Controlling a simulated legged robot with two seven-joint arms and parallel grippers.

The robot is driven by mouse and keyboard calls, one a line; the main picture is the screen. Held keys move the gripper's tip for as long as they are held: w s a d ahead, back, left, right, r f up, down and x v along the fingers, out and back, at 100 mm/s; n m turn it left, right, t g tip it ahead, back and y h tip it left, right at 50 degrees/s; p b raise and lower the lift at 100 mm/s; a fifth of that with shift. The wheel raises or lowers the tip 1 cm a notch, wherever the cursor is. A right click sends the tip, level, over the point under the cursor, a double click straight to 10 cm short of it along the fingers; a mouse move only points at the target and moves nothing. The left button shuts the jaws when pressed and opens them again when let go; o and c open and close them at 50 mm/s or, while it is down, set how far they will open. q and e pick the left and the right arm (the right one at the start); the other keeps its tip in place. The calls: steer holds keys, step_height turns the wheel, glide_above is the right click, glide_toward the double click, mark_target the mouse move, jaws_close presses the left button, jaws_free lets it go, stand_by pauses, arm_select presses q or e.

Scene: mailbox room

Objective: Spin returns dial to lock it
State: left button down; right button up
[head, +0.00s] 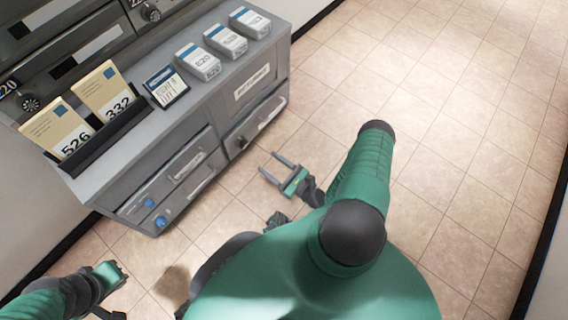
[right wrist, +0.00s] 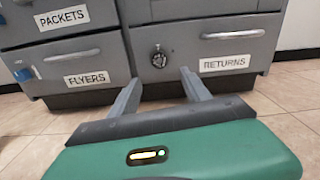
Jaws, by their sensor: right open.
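The returns drawer is at the lower right of the grey cabinet; its RETURNS label (right wrist: 225,64) shows in the right wrist view. The round dark returns dial (right wrist: 158,58) is left of the label, and it also shows small on the cabinet front in the head view (head: 241,142). My right gripper (head: 268,163) is open and empty, in front of the drawer and apart from the dial. In the right wrist view its two fingers (right wrist: 158,77) point toward the drawer, with the dial between and beyond them. My left gripper (head: 112,288) is at the lower left, far from the dial; its jaw opening is unclear.
Drawers labelled PACKETS (right wrist: 62,18) and FLYERS (right wrist: 87,78) are left of the dial. A card holder (head: 107,140), a small sign (head: 166,86) and three white boxes (head: 198,62) stand on the cabinet top. The tiled floor (head: 440,150) at right is clear.

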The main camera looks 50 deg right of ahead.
arm_select(q)
steer(key=shift+w+p+v, duration=0.25)
steer(key=shift+p+v, duration=0.5)
steer(key=shift+v, duration=0.4)
arm_select(e)
steer(key=s, duration=0.6)
steer(key=shift+s+d, duration=0.25)
steer(key=shift+s, duration=0.1)
arm_select(q)
steer(key=shift+r, duration=0.1)
arm_select(e)
steer(key=shift+f, duration=0.1)
